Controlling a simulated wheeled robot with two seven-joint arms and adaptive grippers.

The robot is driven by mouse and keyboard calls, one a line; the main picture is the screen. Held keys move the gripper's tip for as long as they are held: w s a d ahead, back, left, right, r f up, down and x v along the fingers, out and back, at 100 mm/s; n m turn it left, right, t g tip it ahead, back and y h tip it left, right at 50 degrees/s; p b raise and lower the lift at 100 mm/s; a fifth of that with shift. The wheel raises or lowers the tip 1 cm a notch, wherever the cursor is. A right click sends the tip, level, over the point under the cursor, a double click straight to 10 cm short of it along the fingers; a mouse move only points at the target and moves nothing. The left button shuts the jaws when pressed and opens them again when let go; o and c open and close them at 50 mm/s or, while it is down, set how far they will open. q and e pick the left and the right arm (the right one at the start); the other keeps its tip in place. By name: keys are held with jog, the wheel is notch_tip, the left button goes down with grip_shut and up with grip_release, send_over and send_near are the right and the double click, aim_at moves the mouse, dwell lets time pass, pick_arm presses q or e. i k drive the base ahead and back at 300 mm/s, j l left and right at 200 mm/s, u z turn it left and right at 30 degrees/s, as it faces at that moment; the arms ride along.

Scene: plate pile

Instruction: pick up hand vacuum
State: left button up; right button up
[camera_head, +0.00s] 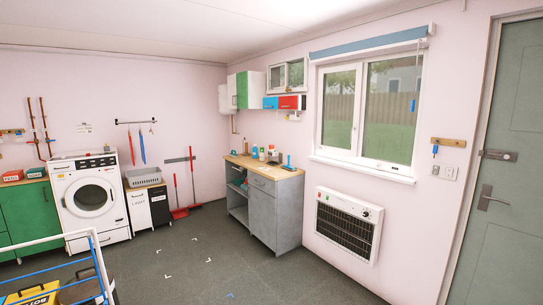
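I cannot clearly make out a hand vacuum in the head view. A small blue and dark item (289,163) stands on the wooden top of the grey cabinet (275,212), among several small bottles and containers (262,154). It is too small to tell what it is. Neither of my grippers is in view.
A white washing machine (91,197) and a green cabinet (28,212) stand at the left. A blue and white rail (60,247) and a yellow item (38,294) are at the lower left. A heater (346,226) hangs below the window. The middle floor is clear.

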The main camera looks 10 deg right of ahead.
aim_at(273, 158)
jog(key=i+l+z, duration=0.2)
jog(key=i, duration=0.2)
jog(key=i+z, duration=0.2)
jog(key=i, duration=0.2)
jog(key=i+z, duration=0.2)
jog(key=i, duration=2.05)
jog(key=i+z, duration=0.15)
jog(key=i, duration=1)
jog(key=i+j, duration=0.15)
jog(key=i, duration=1)
